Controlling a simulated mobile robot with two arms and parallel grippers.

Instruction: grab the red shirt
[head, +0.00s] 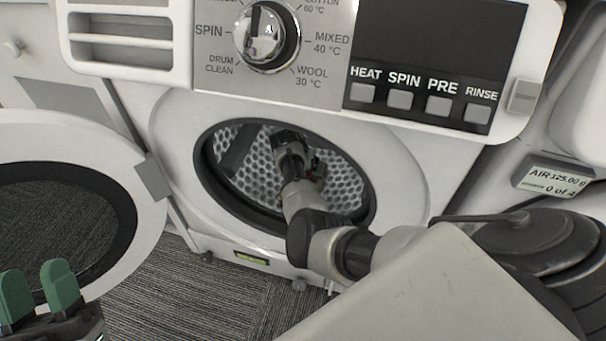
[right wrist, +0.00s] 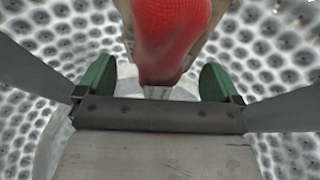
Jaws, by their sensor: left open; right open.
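The red shirt (right wrist: 172,38) shows in the right wrist view as a bunched red cloth at the top middle, inside the perforated drum. My right gripper (right wrist: 157,82) is open, its green fingers wide apart on either side of the cloth's lower end; I cannot tell whether they touch it. In the head view my right arm reaches into the washing machine's round opening, with the right gripper (head: 292,150) inside the drum. The arm hides most of the shirt there; only a small reddish bit shows beside the gripper. My left gripper (head: 38,288) is open and empty at the lower left.
The drum (head: 343,185) is ringed by a dark seal. The round door (head: 140,225) hangs open to the left, close to my left gripper. The control panel (head: 220,75) with its knob juts out above the opening. Grey carpet (head: 205,305) lies below.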

